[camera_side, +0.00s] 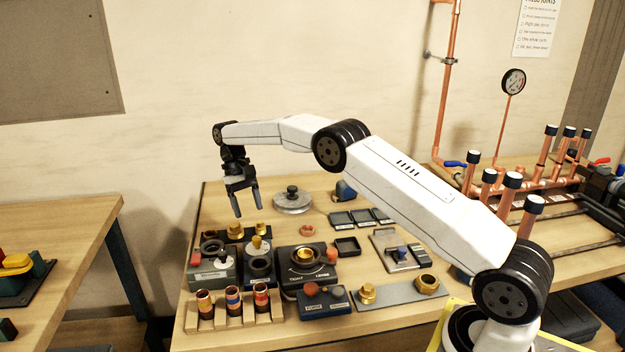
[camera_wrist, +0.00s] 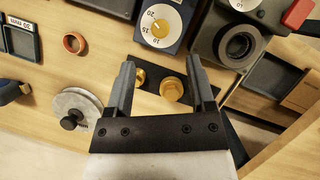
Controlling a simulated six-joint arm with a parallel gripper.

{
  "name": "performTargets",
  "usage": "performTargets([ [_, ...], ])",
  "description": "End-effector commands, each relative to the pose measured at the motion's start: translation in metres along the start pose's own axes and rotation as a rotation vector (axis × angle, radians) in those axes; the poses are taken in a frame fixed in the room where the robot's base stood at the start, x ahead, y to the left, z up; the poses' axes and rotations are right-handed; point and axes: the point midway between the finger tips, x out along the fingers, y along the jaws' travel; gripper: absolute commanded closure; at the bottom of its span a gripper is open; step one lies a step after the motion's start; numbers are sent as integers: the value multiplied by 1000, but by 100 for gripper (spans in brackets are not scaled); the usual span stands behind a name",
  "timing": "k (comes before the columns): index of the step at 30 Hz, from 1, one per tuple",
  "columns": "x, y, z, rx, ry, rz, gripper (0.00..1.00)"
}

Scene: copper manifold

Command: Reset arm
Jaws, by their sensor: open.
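My gripper (camera_side: 246,203) hangs over the far left part of the wooden workbench (camera_side: 215,200), pointing down. In the wrist view my gripper (camera_wrist: 160,80) shows its two grey fingers spread apart with nothing held between them. A dark plate (camera_wrist: 148,78) with brass fittings lies below the fingers. One brass fitting (camera_wrist: 171,88) appears between the fingertips in that view, with the fingers apart from it. In the side view brass fittings (camera_side: 235,229) stand on the bench just below my gripper.
A round grey disc with a black knob (camera_side: 292,200) lies right of my gripper. Dial boxes (camera_side: 305,262), a rack of banded copper pieces (camera_side: 233,308) and small trays (camera_side: 360,218) crowd the bench. Upright copper pipes (camera_side: 508,195) stand at the right. The air around my gripper is clear.

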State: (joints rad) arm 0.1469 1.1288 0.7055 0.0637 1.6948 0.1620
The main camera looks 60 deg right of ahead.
Motion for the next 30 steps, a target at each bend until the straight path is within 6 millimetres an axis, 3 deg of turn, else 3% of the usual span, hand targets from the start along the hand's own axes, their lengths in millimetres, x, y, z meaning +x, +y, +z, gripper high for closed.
performTargets([
  [14,-2,-5,10,-21,49,1,30],
  [30,10,-13,62,-97,219,9,30],
])
